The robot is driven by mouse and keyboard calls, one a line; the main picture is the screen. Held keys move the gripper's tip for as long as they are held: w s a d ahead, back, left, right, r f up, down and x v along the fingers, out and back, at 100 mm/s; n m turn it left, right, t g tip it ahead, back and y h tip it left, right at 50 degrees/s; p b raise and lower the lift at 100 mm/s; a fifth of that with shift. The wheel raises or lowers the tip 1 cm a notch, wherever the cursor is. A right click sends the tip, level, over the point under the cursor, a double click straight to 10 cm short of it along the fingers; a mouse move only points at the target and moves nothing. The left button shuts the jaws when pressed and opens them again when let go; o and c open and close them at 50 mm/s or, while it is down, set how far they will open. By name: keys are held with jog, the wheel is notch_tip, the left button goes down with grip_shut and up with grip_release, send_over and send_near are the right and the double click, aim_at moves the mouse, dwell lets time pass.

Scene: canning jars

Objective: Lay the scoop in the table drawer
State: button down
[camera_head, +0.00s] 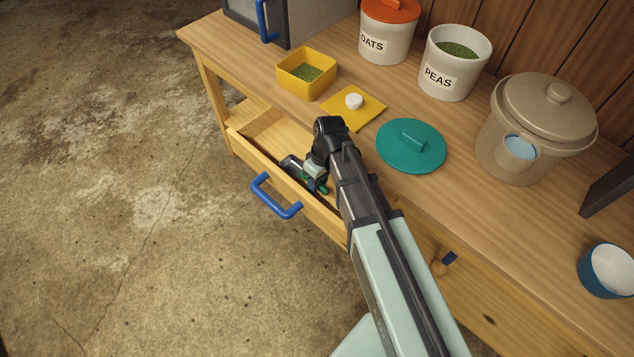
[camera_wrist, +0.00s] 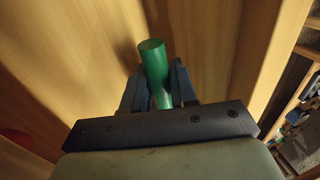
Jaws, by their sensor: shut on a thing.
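The table drawer (camera_head: 262,132) is pulled open at the front left of the table, with a blue handle (camera_head: 275,197) on its front. My gripper (camera_head: 317,186) reaches down into the drawer opening. In the wrist view my gripper (camera_wrist: 153,92) is shut on the scoop's green handle (camera_wrist: 153,60), which stands out between the two fingers. Wooden drawer surfaces surround it there. In the head view only small green parts of the scoop (camera_head: 323,189) show beside the gripper. The scoop's bowl is hidden, and I cannot tell whether the scoop touches the drawer floor.
On the tabletop stand a yellow box (camera_head: 306,75) of green contents, a yellow board with a white knob (camera_head: 354,101), a teal lid (camera_head: 411,146), an oats jar (camera_head: 386,35), a peas jar (camera_head: 455,68), a lidded beige crock (camera_head: 535,125) and a blue cup (camera_head: 606,270). The drawer's left part is clear.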

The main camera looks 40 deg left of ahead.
jog(key=shift+f, duration=0.25)
jog(key=c, duration=0.8)
grip_release()
jog(key=v, duration=1.4)
jog(key=shift+s+f, duration=0.1)
